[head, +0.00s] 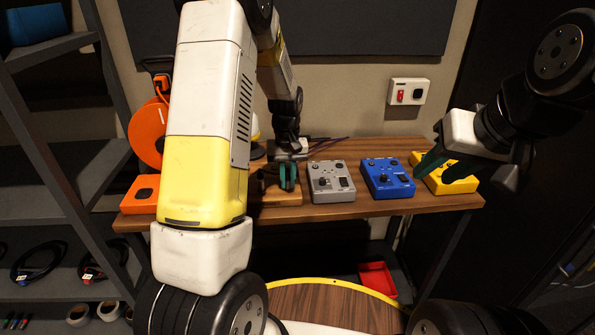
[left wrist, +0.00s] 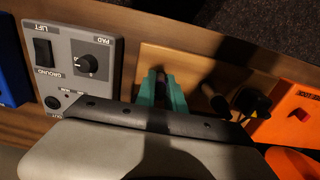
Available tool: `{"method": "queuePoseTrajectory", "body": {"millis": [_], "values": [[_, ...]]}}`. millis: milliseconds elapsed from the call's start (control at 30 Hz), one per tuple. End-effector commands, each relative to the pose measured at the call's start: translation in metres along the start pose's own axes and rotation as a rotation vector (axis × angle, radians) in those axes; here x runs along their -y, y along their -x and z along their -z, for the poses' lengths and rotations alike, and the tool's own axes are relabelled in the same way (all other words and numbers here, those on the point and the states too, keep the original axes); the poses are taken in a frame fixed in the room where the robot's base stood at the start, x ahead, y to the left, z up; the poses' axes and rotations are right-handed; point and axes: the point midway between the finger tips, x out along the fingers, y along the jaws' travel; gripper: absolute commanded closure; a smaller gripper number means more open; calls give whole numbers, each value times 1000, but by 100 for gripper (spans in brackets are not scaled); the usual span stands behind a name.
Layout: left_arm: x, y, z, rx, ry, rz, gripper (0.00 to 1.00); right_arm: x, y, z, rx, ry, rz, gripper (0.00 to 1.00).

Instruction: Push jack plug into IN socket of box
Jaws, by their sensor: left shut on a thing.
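My left gripper (head: 288,177) has green fingers, shut on a dark jack plug (left wrist: 161,84) over a light wooden block. The fingers hide most of the plug. The grey box (head: 331,182) is just right of this gripper and apart from it. In the left wrist view, the grey box (left wrist: 80,60) shows a knob, a switch and small print. I cannot make out an IN socket. My right gripper (head: 465,168) has its fingers spread, in front of the yellow box (head: 459,187), and looks empty.
The blue box (head: 387,179) stands between the grey and yellow boxes. The wooden block (head: 272,196) has other dark plugs or cables beside the gripper. An orange box (head: 140,195) and orange reel (head: 146,134) are at the left. A red tray (head: 377,280) sits below the desk.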

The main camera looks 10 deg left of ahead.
Motion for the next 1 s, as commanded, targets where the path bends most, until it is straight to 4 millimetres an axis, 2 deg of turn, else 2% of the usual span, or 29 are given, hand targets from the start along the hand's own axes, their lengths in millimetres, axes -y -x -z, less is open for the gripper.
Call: {"method": "queuePoseTrajectory", "body": {"millis": [667,1000], "values": [[0,0,0,-1,0,0,100,0,0,0,0,0,0,64],[0,12,0,-1,0,0,100,0,0,0,0,0,0,64]]}}
